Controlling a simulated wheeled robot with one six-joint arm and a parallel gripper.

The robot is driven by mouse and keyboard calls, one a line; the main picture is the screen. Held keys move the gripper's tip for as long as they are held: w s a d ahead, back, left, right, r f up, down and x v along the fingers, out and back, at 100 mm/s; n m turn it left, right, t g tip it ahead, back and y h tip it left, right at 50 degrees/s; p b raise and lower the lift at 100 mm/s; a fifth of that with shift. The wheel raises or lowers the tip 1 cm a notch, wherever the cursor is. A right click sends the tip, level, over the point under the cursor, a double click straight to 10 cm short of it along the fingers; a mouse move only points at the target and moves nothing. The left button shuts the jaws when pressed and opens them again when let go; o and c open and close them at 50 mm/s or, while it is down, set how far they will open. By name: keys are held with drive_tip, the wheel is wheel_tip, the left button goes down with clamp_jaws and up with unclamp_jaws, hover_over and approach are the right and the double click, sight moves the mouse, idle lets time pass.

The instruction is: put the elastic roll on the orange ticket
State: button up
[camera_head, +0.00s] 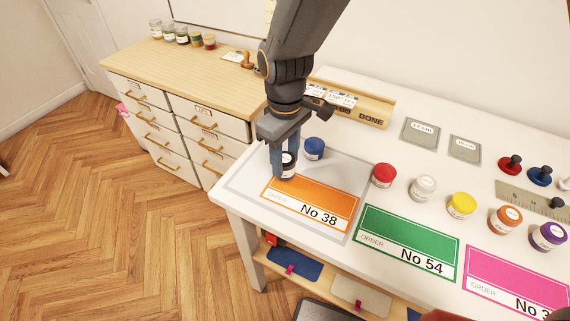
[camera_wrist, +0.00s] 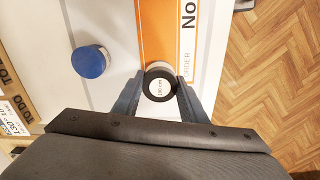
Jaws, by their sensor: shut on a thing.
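My gripper (camera_head: 285,172) is shut on a small round roll (camera_head: 289,158) with a black rim and a white top. In the wrist view the roll (camera_wrist: 160,83) sits between both fingers, and its label seems to read 100 cm. I take it for the elastic roll. The orange ticket (camera_head: 313,198), marked No 38, lies on a grey mat at the table's left end. The roll is over the ticket's back left end and hides part of it. In the wrist view it overlaps the end of the orange ticket (camera_wrist: 165,35). I cannot tell whether it touches the ticket.
A blue-topped round container (camera_head: 314,147) stands close behind the roll. Red (camera_head: 383,174), white (camera_head: 423,187) and yellow (camera_head: 461,205) ones stand in a row to the right. A green ticket (camera_head: 405,243) lies beside the orange one. A wooden rack (camera_head: 371,111) stands behind.

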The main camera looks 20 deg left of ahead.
sight(285, 158)
drive_tip(key=shift+f+p, duration=0.3)
drive_tip(key=shift+f, duration=1.1)
drive_tip(key=o, duration=1)
drive_tip(key=shift+f, duration=0.1)
wheel_tip(285, 158, up, 12)
drive_tip(key=b, duration=0.3)
drive_tip(key=shift+b, duration=0.3)
